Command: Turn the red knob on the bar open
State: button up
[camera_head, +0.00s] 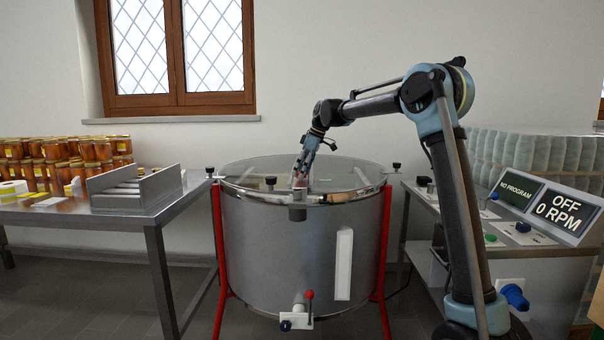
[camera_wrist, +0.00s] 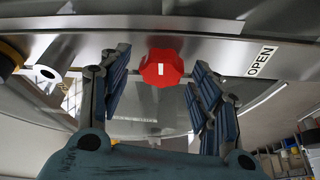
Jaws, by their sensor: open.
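The red knob (camera_wrist: 161,69) is lobed, with a short white mark running up and down in the wrist view. It sits on the metal bar (camera_wrist: 215,50), left of a white OPEN label (camera_wrist: 261,60). My gripper (camera_wrist: 157,62) is open, its blue-padded fingers on either side of the knob, with a gap showing on each side. In the head view my gripper (camera_head: 302,170) points down at the bar across the top of the steel drum (camera_head: 275,245). There the knob is mostly hidden by the fingers, with only a little red showing.
A clear lid (camera_head: 345,172) covers the drum, with dark knobs at its rim. A table (camera_head: 140,218) with honey jars (camera_head: 90,152) stands at left. At right a control panel (camera_head: 563,212) reads OFF, 0 RPM. A red-handled valve (camera_head: 309,295) is low on the drum.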

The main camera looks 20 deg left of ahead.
jog(key=shift+f, duration=0.1)
jog(key=shift+c, duration=0.4)
jog(key=shift+a, duration=0.1)
jog(key=c, duration=1)
jog(key=shift+o, duration=0.2)
jog(key=shift+m, duration=0.3)
jog(key=m+t, duration=0.1)
jog(key=m, duration=0.2)
jog(key=shift+s+m+t, duration=0.15)
jog(key=shift+m+t, duration=0.15)
jog(key=m, duration=0.2)
jog(key=m+t+h, duration=0.1)
jog(key=m, duration=0.1)
jog(key=shift+t, duration=0.3)
jog(key=m+t+h, duration=0.1)
jog(key=m, duration=0.4)
jog(key=shift+a, duration=0.1)
jog(key=m+h, duration=0.2)
jog(key=m, duration=0.2)
jog(key=shift+m, duration=0.4)
jog(key=shift+s, duration=0.1)
